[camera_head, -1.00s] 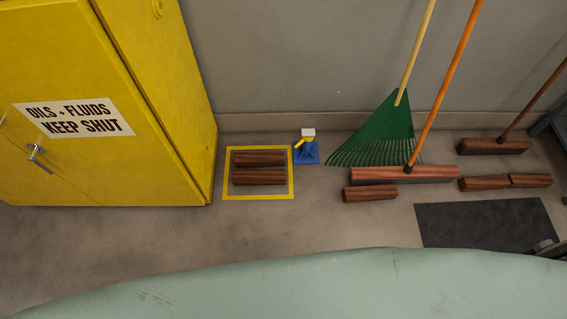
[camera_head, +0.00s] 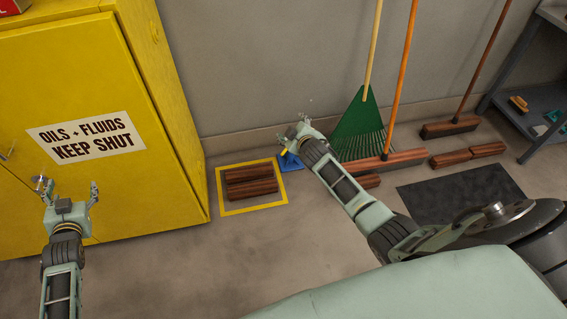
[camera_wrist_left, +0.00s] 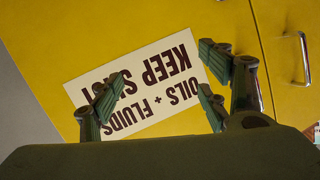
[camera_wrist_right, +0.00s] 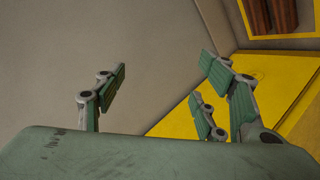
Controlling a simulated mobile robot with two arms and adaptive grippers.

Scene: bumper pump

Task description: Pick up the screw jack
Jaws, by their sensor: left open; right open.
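The screw jack (camera_head: 289,162) is a small blue-based thing on the floor near the wall, just right of a yellow floor frame. In the head view my right gripper (camera_head: 298,130) and forearm cover most of it; only part of the blue base shows. My right gripper is open and empty, above the jack in the picture. The right wrist view shows its spread fingers (camera_wrist_right: 158,85) facing wall and yellow cabinet, with no jack visible. My left gripper (camera_head: 68,190) is open and empty in front of the cabinet; its fingers (camera_wrist_left: 160,80) also show in the left wrist view.
The yellow cabinet (camera_head: 100,180) stands at left. Wooden blocks (camera_head: 250,174) lie inside the yellow floor frame (camera_head: 222,196). A green rake (camera_head: 357,125) and brooms lean right of the jack. A dark mat (camera_head: 460,195) and grey shelf (camera_head: 545,97) are further right. Floor in front is clear.

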